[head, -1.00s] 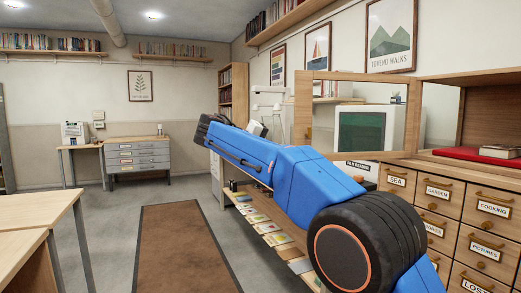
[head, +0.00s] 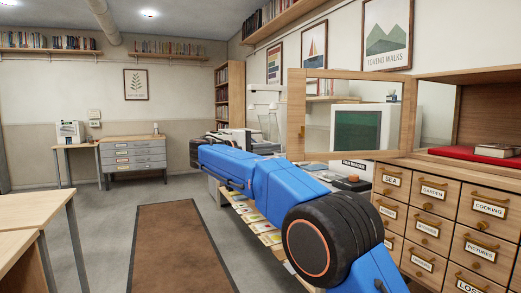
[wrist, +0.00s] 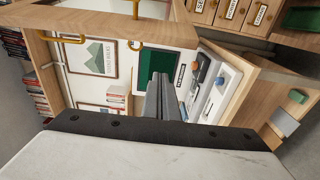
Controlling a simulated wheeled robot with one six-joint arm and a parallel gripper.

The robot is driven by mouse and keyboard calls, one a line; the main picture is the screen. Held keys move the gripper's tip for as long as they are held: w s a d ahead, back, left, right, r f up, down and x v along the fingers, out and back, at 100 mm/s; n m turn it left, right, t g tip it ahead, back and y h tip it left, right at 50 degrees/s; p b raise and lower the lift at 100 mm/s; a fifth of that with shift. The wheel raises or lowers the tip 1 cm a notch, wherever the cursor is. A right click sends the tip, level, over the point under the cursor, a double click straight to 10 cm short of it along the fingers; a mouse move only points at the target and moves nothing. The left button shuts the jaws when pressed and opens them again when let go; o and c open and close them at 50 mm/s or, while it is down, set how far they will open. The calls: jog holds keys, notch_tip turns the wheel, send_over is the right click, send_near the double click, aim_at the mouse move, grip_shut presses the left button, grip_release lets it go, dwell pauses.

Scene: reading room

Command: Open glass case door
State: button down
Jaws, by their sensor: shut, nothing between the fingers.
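The glass case door (head: 296,112) is a wooden frame with a clear pane and a small brass knob (head: 301,132). In the head view it stands swung out to the left of the case (head: 465,82), whose front is open at the right. Inside the case a book (head: 498,150) lies on red cloth (head: 455,153). My gripper shows in the wrist view (wrist: 163,90), fingers together and empty. A wooden frame with brass fittings (wrist: 70,39) shows beyond and left of the fingers, apart from them. My gripper's tips are hidden in the head view.
Labelled card drawers (head: 433,190) with brass knobs stand under the case. A film reader with a green screen (head: 357,130) stands behind the door's pane. Tables (head: 40,215) are at the left. The floor around the brown rug (head: 175,245) is clear.

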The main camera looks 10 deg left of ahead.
jog(key=shift+s+d, duration=0.6)
jog(key=shift+s, duration=0.2)
jog(key=shift+s+d, duration=0.55)
jog(key=shift+s, duration=0.2)
jog(key=s+d+n+t+y, duration=0.2)
jog(key=s+d, duration=0.3)
jog(key=s, duration=0.5)
jog(key=shift+s+n+t+y, duration=0.35)
jog(key=shift+n+t+y, duration=0.05)
jog(key=shift+t+y, duration=0.2)
